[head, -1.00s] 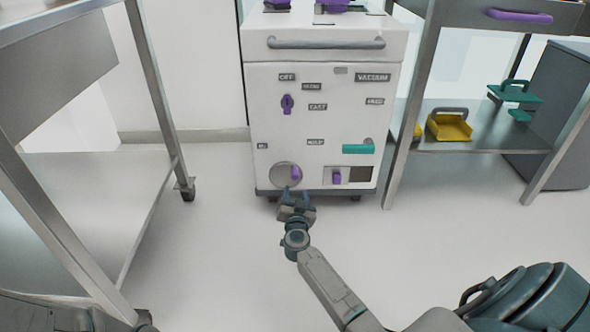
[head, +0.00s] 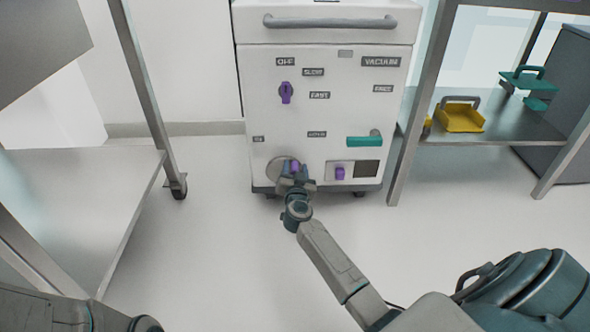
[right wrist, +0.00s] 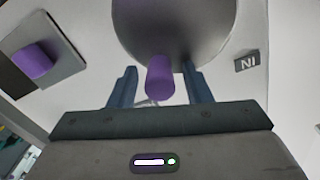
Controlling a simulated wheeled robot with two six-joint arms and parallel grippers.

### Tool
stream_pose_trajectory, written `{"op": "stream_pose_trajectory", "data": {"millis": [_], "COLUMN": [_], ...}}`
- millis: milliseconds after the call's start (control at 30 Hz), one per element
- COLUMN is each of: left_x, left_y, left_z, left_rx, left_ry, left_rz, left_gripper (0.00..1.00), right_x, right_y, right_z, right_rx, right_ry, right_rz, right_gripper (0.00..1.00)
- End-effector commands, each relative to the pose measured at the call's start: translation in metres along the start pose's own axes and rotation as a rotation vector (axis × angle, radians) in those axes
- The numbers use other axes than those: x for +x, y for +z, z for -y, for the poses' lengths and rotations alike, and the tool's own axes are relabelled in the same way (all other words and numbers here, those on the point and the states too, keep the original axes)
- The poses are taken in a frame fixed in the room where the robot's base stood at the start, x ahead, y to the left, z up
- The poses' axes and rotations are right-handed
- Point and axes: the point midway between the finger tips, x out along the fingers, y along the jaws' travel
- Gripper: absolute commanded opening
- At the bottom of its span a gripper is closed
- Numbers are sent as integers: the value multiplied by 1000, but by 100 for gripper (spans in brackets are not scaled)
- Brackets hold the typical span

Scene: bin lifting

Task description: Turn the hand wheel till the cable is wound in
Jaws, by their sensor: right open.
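The hand wheel (head: 277,165) is a grey disc low on the front of a white cabinet, with a purple knob (head: 295,167) at its right side. My right gripper (head: 293,172) is at the wheel. In the right wrist view the open fingers (right wrist: 158,85) stand on either side of the purple knob (right wrist: 159,78), with gaps on both sides. The wheel (right wrist: 176,30) fills the top middle of that view. An "IN" label (right wrist: 248,62) is beside it. No cable can be made out. My left gripper is not in view.
The white cabinet (head: 325,220) also carries a purple rotary switch (head: 285,92), a teal lever (head: 364,141) and a purple slider (head: 340,172). Metal tables stand left (head: 125,160) and right (head: 520,130). A yellow pan (head: 459,117) is on the right shelf. The floor in front is clear.

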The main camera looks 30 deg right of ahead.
Motion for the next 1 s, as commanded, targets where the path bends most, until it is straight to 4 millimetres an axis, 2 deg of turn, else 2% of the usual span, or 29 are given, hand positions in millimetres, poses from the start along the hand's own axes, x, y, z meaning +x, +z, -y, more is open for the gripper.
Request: {"op": "stream_pose_trajectory", "data": {"millis": [33,233,667,1000], "left_x": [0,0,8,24], "left_y": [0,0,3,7], "left_z": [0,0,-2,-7], "left_rx": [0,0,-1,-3], "left_ry": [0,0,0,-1], "left_rz": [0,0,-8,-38], "left_gripper": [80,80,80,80], "right_x": [0,0,0,0], "right_y": [0,0,0,8], "right_z": [0,0,-3,-15], "right_rx": [0,0,75,341], "right_ry": [0,0,-1,0], "right_rz": [0,0,2,3], "right_gripper": [41,1,0,0]}}
